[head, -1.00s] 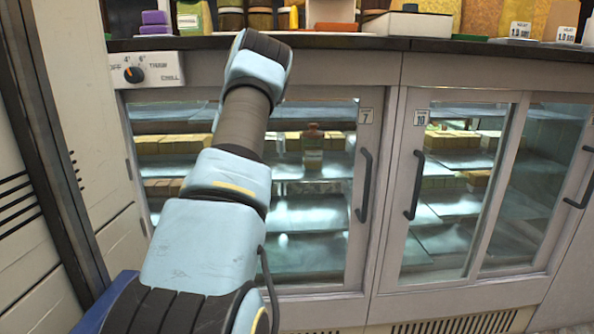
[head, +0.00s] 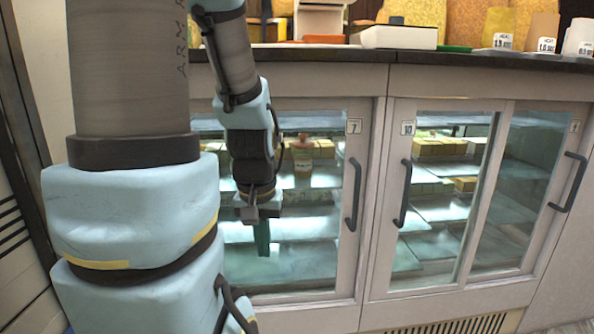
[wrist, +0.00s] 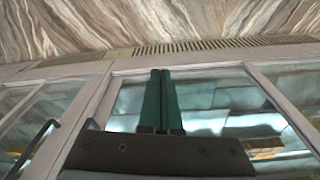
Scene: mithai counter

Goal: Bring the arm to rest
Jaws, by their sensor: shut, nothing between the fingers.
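My arm is folded at the left of the head view, its forearm hanging down in front of the glass cabinet. My gripper (head: 262,240) points downward in front of the left cabinet door (head: 300,285). Its green fingers are together with nothing between them; they also show in the wrist view (wrist: 161,100), close side by side. The wrist view looks at the cabinet door frame and glass, with the floor (wrist: 160,22) at the top. Whether the fingertips touch the door cannot be told.
The cabinet has black handles on the left door (head: 354,195) and the right door (head: 402,193). A white box (head: 400,37) and labelled containers (head: 543,32) sit on the dark counter (head: 470,50).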

